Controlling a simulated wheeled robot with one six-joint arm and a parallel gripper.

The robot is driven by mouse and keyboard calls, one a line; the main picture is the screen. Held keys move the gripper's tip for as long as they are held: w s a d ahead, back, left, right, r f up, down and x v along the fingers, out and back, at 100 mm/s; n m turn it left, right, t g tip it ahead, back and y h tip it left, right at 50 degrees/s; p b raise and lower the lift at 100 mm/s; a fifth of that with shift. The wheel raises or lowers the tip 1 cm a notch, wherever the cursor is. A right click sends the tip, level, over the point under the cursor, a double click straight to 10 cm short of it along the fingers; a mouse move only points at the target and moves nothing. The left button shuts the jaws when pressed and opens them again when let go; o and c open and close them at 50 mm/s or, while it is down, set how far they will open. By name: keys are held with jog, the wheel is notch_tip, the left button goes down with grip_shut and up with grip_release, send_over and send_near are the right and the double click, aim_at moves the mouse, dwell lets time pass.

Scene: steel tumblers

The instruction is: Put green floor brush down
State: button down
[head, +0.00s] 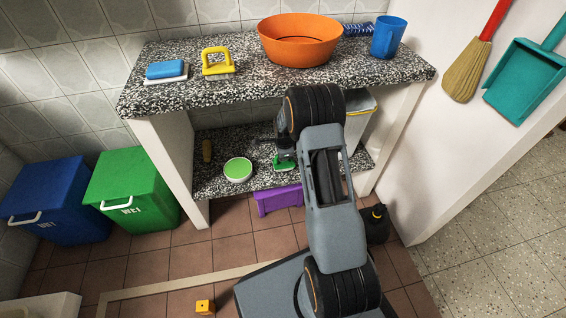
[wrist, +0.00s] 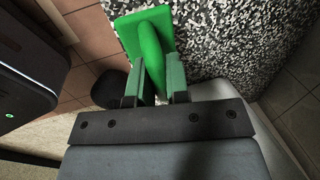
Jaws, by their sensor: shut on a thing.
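The green floor brush (head: 285,162) is at my gripper (head: 286,150) over the lower granite shelf (head: 222,148), right of a round green-and-white container (head: 238,169). In the wrist view the brush (wrist: 146,36) shows as a flat green plate with a rounded green handle. The two fingers of my gripper (wrist: 158,85) are shut on that handle. The plate lies beyond the fingertips, at the edge of the speckled shelf (wrist: 235,40). I cannot tell whether the brush touches the shelf. My arm hides part of the shelf to the right.
The upper counter (head: 245,75) overhangs the lower shelf and holds an orange basin (head: 300,38), a yellow brush (head: 217,62) and a blue cup (head: 388,37). A yellow-brown object (head: 207,150) lies at the lower shelf's left. A purple box (head: 278,200) stands below the shelf's front edge.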

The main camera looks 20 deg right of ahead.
aim_at(284, 164)
jog(key=shift+w+d+f, duration=0.1)
jog(key=shift+w+f, duration=0.15)
jog(key=shift+f, duration=0.15)
jog(key=shift+w+d+f+b, duration=0.15)
jog(key=shift+f+b, duration=0.65)
jog(key=shift+f, duration=0.8)
jog(key=shift+f, duration=0.1)
jog(key=shift+f, duration=0.1)
jog(key=c, duration=1.1)
grip_release()
jog(key=shift+s+a+r+p, duration=0.1)
jog(key=shift+s+r+p, duration=0.3)
jog(key=shift+r, duration=0.9)
jog(key=shift+s+a+r+p, duration=0.1)
jog(key=shift+r+p, duration=0.6)
jog(key=shift+r, duration=0.55)
jog(key=shift+s+r+p, duration=0.25)
jog(key=shift+r+p, duration=0.3)
jog(key=shift+r, duration=0.75)
jog(key=shift+a, duration=0.1)
